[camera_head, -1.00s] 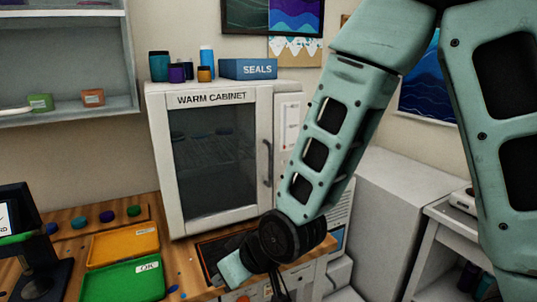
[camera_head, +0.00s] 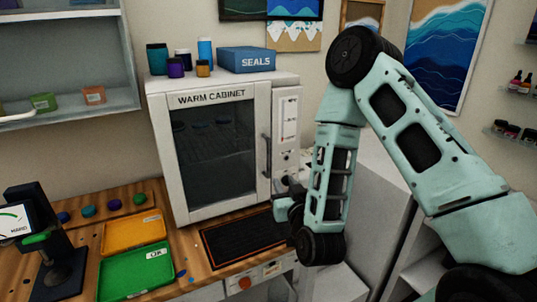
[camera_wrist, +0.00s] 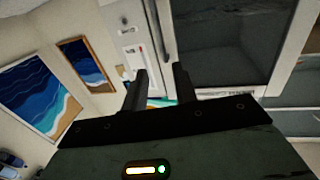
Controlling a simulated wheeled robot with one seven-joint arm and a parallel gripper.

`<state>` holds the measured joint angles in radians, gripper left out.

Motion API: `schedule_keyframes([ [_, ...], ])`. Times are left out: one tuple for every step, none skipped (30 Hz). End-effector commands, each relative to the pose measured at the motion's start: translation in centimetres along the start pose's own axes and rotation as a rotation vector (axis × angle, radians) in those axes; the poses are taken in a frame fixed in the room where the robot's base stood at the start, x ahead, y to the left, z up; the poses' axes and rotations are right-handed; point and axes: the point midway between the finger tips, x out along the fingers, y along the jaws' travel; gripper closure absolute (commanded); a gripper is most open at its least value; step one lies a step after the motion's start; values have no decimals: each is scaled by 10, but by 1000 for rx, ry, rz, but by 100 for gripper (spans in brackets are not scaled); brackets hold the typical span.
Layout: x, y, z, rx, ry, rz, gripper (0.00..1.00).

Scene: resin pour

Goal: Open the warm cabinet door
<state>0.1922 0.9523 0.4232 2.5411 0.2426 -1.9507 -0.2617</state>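The white warm cabinet (camera_head: 160,102) stands on the wooden counter. Its dark-windowed door (camera_head: 218,150) is closed, with an upright grey handle (camera_head: 267,155) along the door's right edge. My gripper (camera_head: 284,190) is in front of the cabinet's lower right, a little below and right of the handle. In the wrist view my gripper (camera_wrist: 160,72) has its two dark fingers apart, with nothing held between them. The handle (camera_wrist: 166,32) shows beyond the fingertips there, apart from them, beside the dark door window (camera_wrist: 225,40).
A dark mat (camera_head: 243,238) lies before the cabinet. An orange tray (camera_head: 133,232) and a green tray (camera_head: 137,272) are to its left. A blue SEALS box (camera_head: 247,62) and several jars stand on top. A control panel (camera_head: 288,118) is right of the door.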

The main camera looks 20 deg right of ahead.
Motion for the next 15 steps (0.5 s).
schedule_keyframes([
  [7,0,2,1,3,2,72],
  [12,0,1,2,5,2,72],
  [19,0,1,2,6,2,72],
  [24,0,1,2,6,1,72],
  [30,0,-3,2,4,1,72],
  [39,0,-4,2,2,2,72],
  [45,0,-4,2,1,2,72],
  [51,0,-5,2,1,1,72],
  [60,0,-5,2,2,1,72],
  [66,0,-5,2,1,1,72],
  [72,0,-5,2,1,1,72],
  [81,0,-5,1,1,0,72],
  [87,0,-5,1,2,1,72],
  [93,0,-4,2,0,1,72],
  [102,0,-4,2,0,1,72],
])
